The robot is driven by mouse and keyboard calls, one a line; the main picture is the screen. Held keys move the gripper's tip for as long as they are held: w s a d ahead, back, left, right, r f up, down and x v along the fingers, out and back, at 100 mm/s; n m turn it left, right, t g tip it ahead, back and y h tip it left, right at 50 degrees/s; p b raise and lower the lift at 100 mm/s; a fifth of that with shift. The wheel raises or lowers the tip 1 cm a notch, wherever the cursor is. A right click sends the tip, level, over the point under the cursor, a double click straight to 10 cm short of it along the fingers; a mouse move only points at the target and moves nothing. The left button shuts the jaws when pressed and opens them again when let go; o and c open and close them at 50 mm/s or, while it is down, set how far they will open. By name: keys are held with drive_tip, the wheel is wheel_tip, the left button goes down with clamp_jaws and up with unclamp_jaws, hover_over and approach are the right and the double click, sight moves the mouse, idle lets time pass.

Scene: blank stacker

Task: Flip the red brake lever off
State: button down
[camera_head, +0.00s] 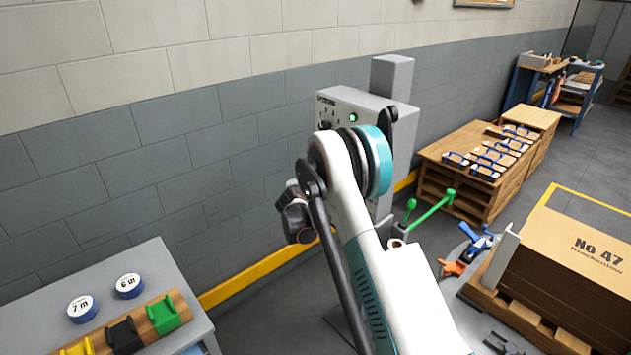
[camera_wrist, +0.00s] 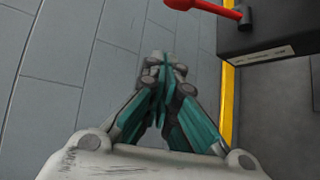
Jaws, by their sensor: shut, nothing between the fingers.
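The red brake lever (camera_wrist: 205,7) shows at the top edge of the wrist view, partly cut off. It joins a dark pivot on the side of a dark box (camera_wrist: 270,24). My gripper (camera_wrist: 160,68) is shut and empty, with its teal fingers together. In the wrist view its tips lie below and left of the lever, apart from it. In the head view my gripper (camera_head: 294,218) hangs in front of the grey wall, and my arm covers part of the grey control box (camera_head: 338,110). The red lever cannot be made out in the head view.
The control box bears a lit green lamp (camera_head: 353,117) and stands by the wall. A grey table (camera_head: 150,262) with tape rolls and coloured blocks is at lower left. A green-handled fixture (camera_head: 432,208) stands right of my arm. A yellow rail (camera_head: 245,286) runs along the wall.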

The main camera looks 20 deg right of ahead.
drive_tip(key=shift+w+d+f, duration=0.1)
drive_tip(key=shift+w+f, duration=0.15)
drive_tip(key=shift+f, duration=0.7)
drive_tip(key=w+d+f+b, duration=0.1)
drive_tip(key=w+d+b, duration=0.4)
drive_tip(key=w+d, duration=0.1)
drive_tip(key=shift+d+f, duration=0.35)
drive_tip(key=shift+d, duration=0.15)
